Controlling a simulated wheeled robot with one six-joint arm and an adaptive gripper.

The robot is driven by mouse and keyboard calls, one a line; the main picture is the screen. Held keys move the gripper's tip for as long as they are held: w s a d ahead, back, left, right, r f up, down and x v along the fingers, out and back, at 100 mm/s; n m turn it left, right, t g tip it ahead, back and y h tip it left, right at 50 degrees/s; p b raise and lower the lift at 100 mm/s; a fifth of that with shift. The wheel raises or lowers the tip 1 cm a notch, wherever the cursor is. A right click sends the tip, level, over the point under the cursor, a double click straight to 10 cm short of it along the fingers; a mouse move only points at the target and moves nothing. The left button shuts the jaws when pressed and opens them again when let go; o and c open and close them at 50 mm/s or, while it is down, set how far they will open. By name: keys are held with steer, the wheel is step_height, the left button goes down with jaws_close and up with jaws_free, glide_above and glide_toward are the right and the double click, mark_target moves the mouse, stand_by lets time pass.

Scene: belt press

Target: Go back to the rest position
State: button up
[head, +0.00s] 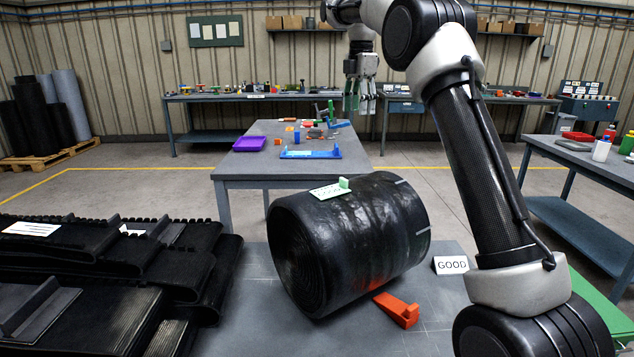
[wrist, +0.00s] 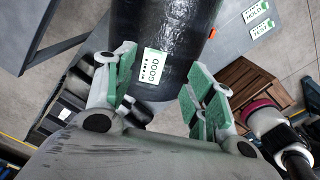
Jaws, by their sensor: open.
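My gripper (head: 361,100) hangs fingers-down at the end of my raised arm, above and beyond the roll in the head view. Its green-padded fingers are apart with nothing between them; they also frame the wrist view (wrist: 160,85). A large black belt roll (head: 350,240) lies on its side on the grey table. A pale tag with a green tab (head: 330,189) rests on top of it. In the wrist view a white GOOD tag (wrist: 152,66) shows against the black roll (wrist: 170,25), apart from the fingers.
An orange wedge (head: 398,310) sits against the roll's base. A GOOD sign (head: 450,265) stands right of it. Stacked black belts (head: 90,260) fill the left. Behind is a table with a purple tray (head: 249,144) and blue tray (head: 310,152). A side bench (head: 580,155) stands right.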

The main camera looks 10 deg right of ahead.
step_height(320, 180, down, 7)
steer(key=s+m, duration=0.2)
steer(key=m, duration=0.8)
steer(key=s+d+f+m+t, duration=0.1)
steer(key=s+m, duration=0.3)
steer(key=s, duration=1)
steer(key=s+d+m+t, duration=0.1)
steer(key=s+d+m, duration=0.2)
steer(key=s, duration=1.1)
steer(key=s+d+f+m+t, duration=0.1)
steer(key=s+m, duration=0.3)
steer(key=s, duration=1)
steer(key=shift+s+d+f+m+t, duration=0.3)
steer(key=shift+d+m+t, duration=0.1)
steer(key=shift+d+t, duration=0.2)
